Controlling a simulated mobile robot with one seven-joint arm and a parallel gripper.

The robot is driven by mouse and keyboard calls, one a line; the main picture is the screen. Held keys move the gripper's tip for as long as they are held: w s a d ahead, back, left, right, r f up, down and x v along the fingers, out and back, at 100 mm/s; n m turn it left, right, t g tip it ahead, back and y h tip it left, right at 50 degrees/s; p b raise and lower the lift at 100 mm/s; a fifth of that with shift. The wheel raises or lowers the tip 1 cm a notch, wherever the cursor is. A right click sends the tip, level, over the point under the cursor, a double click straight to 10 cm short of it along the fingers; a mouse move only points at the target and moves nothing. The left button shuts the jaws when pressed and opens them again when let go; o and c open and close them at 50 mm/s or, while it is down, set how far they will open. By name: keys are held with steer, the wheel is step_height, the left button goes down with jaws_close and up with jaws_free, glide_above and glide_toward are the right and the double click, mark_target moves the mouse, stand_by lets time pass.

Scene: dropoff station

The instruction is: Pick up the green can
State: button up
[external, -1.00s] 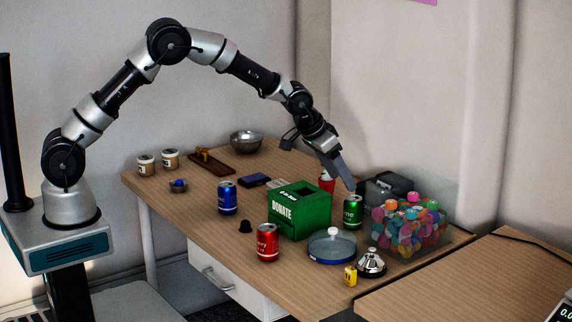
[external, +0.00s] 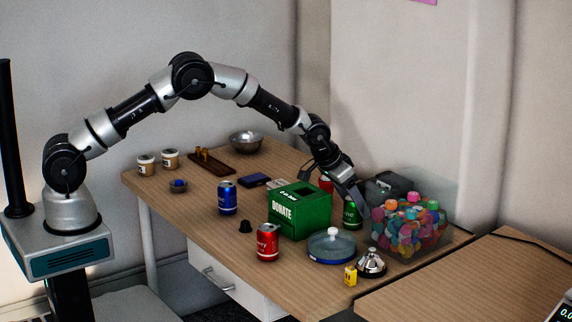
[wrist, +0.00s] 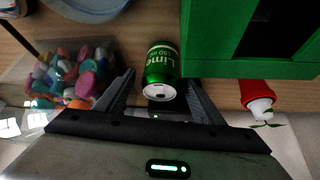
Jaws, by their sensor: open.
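The green can (external: 352,215) stands upright on the table, just right of the green donation box. In the external view my gripper (external: 361,202) is low at the can, and its fingers hide part of it. In the wrist view the green can (wrist: 160,66), with "Lime" on its side, shows its top and side. My gripper (wrist: 162,84) is open there, with one finger on each side of the can's top end. The can is between the fingertips, with gaps that look small. I cannot tell if either finger touches it.
The green donation box (external: 299,215) stands close left of the can. A clear bin of colourful items (external: 410,240) is close right. A blue-rimmed dish (external: 332,248) and a bell (external: 371,263) lie in front.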

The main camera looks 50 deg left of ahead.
steer(key=shift+c, duration=0.3)
steer(key=c, duration=1)
steer(key=shift+c, duration=0.2)
steer(key=shift+r, duration=0.15)
